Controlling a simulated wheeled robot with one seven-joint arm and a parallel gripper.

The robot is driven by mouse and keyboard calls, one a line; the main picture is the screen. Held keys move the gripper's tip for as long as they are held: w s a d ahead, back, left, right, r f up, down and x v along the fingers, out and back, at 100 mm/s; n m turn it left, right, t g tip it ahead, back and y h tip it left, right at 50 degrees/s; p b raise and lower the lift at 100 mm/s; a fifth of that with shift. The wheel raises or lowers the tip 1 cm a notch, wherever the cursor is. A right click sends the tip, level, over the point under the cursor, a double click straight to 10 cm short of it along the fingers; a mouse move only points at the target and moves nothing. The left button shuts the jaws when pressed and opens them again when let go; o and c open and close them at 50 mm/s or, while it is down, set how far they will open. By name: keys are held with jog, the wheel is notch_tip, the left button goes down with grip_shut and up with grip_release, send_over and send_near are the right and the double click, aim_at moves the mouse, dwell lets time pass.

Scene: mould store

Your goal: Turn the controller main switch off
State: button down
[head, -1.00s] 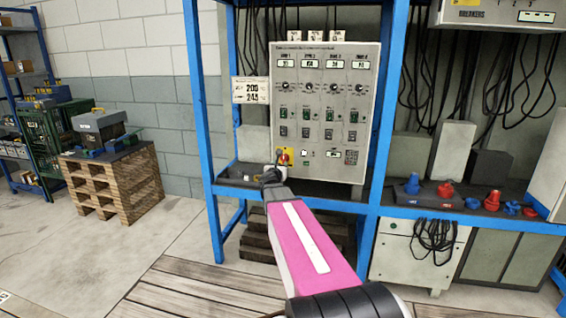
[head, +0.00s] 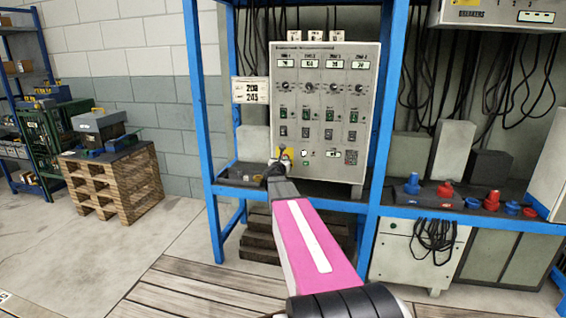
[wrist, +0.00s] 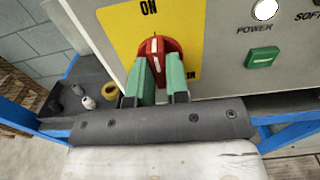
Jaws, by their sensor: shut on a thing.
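The controller (head: 315,115) is a pale grey cabinet on a blue-framed bench. Its main switch (wrist: 155,46) is a red rotary knob on a yellow plate (wrist: 117,34), low at the panel's left. The knob's white mark is upright, towards the word ON. My gripper (wrist: 159,64) is shut on the knob, one green finger on each side. The lower part of the knob is hidden between the fingers.
A green button (wrist: 262,57) and a round white lamp (wrist: 265,9) marked POWER are right of the switch. Small loose parts, including a yellow ring (wrist: 110,88), lie on the shelf to the left. A blue upright (head: 203,120) stands left of the cabinet.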

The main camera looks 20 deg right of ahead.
jog(key=shift+n, duration=8.9)
jog(key=c, duration=1.1)
grip_release()
jog(key=shift+a, duration=0.1)
